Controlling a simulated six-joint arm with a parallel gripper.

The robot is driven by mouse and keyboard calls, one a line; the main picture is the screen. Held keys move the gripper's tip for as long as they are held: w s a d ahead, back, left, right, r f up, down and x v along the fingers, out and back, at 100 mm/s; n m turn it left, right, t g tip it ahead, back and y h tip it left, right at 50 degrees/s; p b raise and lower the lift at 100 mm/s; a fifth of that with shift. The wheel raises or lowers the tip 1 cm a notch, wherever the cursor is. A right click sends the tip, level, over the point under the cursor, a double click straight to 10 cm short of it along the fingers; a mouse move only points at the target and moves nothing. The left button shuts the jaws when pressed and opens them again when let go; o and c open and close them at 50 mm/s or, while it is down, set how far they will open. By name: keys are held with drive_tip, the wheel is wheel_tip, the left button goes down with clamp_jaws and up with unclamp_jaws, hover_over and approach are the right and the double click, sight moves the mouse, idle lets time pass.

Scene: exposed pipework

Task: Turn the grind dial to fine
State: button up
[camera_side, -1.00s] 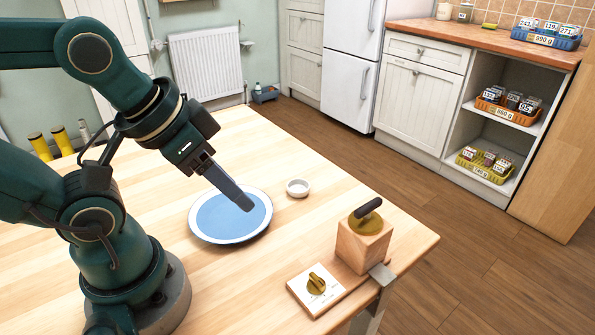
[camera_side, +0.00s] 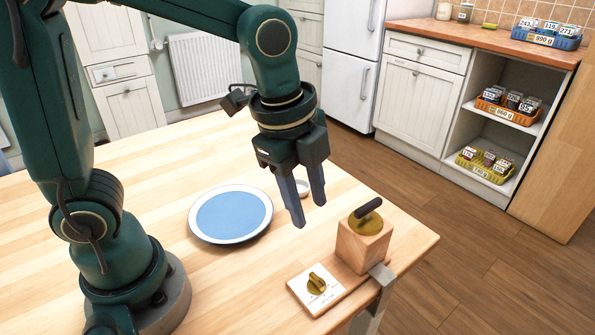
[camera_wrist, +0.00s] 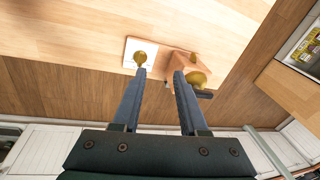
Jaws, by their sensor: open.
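The grind dial (camera_side: 317,283) is a brass knob on a white marked plate (camera_side: 328,297), fixed to a wooden base near the table's front edge. The dial also shows in the wrist view (camera_wrist: 140,57), just beyond the left fingertip. The plate's markings are too small to read. Beside it stands the wooden grinder block (camera_side: 361,247) with a brass top and dark crank handle (camera_side: 368,207). My gripper (camera_side: 311,214) is open and empty, pointing down above the table, up and behind the dial. It touches nothing.
A blue plate with a white rim (camera_side: 231,214) lies on the table, left of my gripper. A metal clamp (camera_side: 381,275) holds the grinder base at the table edge. The tabletop left of the dial is clear.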

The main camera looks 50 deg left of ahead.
sight(316, 278)
drive_tip(key=d+f, duration=0.1)
drive_tip(key=f, duration=0.1)
drive_tip(key=d+f+m+g, duration=0.2)
drive_tip(key=f, duration=0.1)
drive_tip(key=shift+s+d+f+y, duration=0.15)
drive_tip(key=shift+f+y, duration=0.15)
drive_tip(key=shift+f, duration=0.05)
drive_tip(key=shift+s+d+f, duration=0.1)
drive_tip(key=shift+s+f, duration=0.05)
drive_tip(key=shift+f, duration=2.6)
drive_tip(key=shift+c, duration=0.3)
clamp_jaws()
